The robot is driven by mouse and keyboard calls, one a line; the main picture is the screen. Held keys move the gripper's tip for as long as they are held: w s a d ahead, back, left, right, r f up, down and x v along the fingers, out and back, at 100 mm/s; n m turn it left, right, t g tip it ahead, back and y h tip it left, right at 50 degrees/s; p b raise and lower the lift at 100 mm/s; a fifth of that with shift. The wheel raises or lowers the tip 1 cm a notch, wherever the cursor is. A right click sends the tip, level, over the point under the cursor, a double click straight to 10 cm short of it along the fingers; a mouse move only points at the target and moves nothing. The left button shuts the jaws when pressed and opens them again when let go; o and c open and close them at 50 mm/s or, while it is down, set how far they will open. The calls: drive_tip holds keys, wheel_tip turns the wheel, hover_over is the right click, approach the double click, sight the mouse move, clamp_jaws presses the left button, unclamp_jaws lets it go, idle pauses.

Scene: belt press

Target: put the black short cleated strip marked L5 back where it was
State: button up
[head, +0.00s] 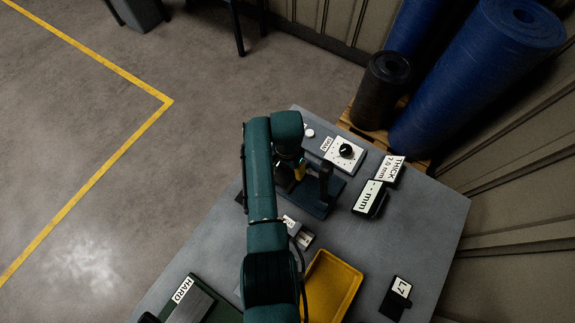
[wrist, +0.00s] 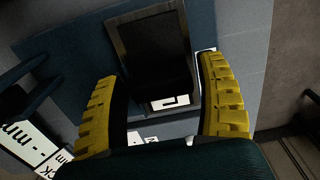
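A black piece (wrist: 150,55) with a white label sits in a grey metal frame (wrist: 116,45) on a dark blue base in the wrist view. The label (wrist: 168,102) shows an L-like mark, but I cannot read it fully, so I cannot confirm L5. My gripper (wrist: 160,75) is open, its two yellow fingers wide apart on either side of the piece's near end, with nothing held. In the head view my gripper (head: 293,175) is at the dark blue press (head: 318,200), and my arm hides much of that spot.
A black piece marked L7 (head: 393,306) lies at the table's right. A yellow tray (head: 333,288), a mm display (head: 369,198), a THICK sign (head: 391,168) and a dial box (head: 344,152) stand around. A green HARD holder (head: 212,309) is front left. The table's right middle is clear.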

drive_tip(key=shift+o, duration=0.6)
drive_tip(key=shift+f+b, duration=0.15)
drive_tip(key=shift+b, duration=0.2)
drive_tip(key=w+d+r+n+t+p, duration=0.15)
drive_tip(key=r+t, duration=0.25)
drive_tip(key=r, duration=0.7)
drive_tip(key=w+d+r+n+t, duration=0.1)
drive_tip(key=w+r+t, duration=0.25)
drive_tip(key=r, duration=0.75)
drive_tip(key=w+d+r+n+t, duration=0.15)
drive_tip(key=r+t, duration=0.35)
drive_tip(key=r, duration=0.6)
drive_tip(key=s+d+r+n+t, duration=0.1)
drive_tip(key=s+r+t, duration=0.4)
drive_tip(key=s+r, duration=0.3)
drive_tip(key=s+d+r+n+t, duration=0.1)
drive_tip(key=s+r+t, duration=0.3)
drive_tip(key=s+r, duration=0.4)
wheel_tip(320, 180, up, 5)
drive_tip(key=shift+d+f+t, duration=0.1)
drive_tip(key=shift+d+t, duration=0.25)
